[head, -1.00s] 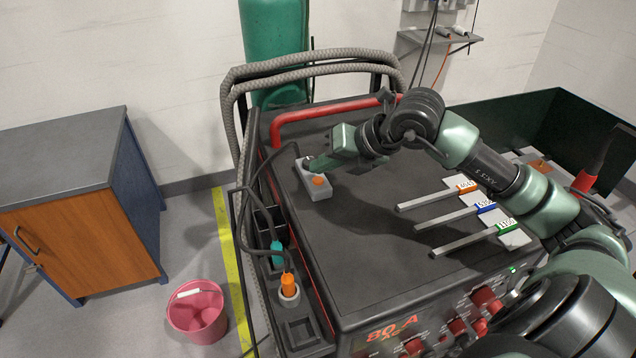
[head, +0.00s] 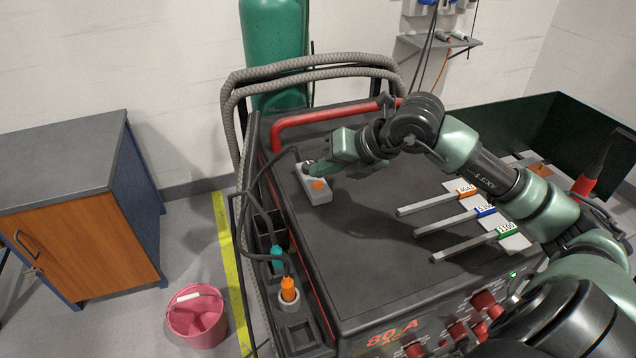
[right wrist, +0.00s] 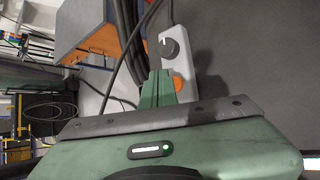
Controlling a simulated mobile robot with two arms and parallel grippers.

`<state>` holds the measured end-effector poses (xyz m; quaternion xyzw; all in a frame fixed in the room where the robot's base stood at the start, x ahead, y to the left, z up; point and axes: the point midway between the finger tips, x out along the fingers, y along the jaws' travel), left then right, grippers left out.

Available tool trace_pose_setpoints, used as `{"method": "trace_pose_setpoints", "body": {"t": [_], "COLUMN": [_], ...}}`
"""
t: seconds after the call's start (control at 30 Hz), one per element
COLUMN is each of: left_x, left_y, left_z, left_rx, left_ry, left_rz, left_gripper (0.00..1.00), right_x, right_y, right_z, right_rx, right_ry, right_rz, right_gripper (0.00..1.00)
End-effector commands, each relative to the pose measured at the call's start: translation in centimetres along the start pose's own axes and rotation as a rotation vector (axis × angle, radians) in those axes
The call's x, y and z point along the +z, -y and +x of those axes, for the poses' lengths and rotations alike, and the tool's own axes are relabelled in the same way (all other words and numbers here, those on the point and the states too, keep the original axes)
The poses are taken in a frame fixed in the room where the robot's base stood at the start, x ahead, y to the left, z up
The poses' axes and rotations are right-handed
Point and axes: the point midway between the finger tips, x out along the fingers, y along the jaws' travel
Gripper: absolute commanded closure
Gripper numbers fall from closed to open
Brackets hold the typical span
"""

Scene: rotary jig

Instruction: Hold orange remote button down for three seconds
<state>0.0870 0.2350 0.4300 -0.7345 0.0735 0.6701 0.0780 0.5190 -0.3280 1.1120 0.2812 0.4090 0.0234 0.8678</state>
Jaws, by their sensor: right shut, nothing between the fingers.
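The remote (head: 316,192) is a small light-grey box lying on the dark top of the welding machine. It bears an orange button (head: 319,184) and a dark knob, which shows clearly in the right wrist view (right wrist: 169,47). My right gripper (head: 316,172) is shut and empty. Its fingertips are at the remote, close beside the orange button. In the right wrist view the shut fingers (right wrist: 158,88) partly cover the remote, and the orange button (right wrist: 180,84) shows just right of them. I cannot tell whether the fingertips touch the remote. My left gripper is out of view.
Several electrode sticks (head: 440,202) with coloured labels lie on the machine top to the right. A red handle bar (head: 320,114) and grey hoses (head: 300,72) run along the back. Orange (head: 288,288) and teal containers stand in the side rack. A pink bucket (head: 197,315) is on the floor.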

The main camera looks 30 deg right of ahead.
Motion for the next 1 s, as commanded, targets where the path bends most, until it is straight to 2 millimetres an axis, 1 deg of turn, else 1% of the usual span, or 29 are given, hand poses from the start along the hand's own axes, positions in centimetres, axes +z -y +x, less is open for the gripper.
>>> {"method": "trace_pose_setpoints", "body": {"t": [0.77,1.0], "left_x": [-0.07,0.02], "left_y": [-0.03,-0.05], "left_z": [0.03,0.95], "left_rx": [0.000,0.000], "left_ry": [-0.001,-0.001], "left_rz": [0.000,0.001], "left_gripper": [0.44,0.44], "right_x": [-0.02,-0.36], "right_y": [0.01,0.35], "right_z": [0.02,0.48], "right_rx": [0.000,0.000], "right_ry": [0.000,0.000], "right_rz": [0.000,0.000], "right_gripper": [1.00,1.00]}}
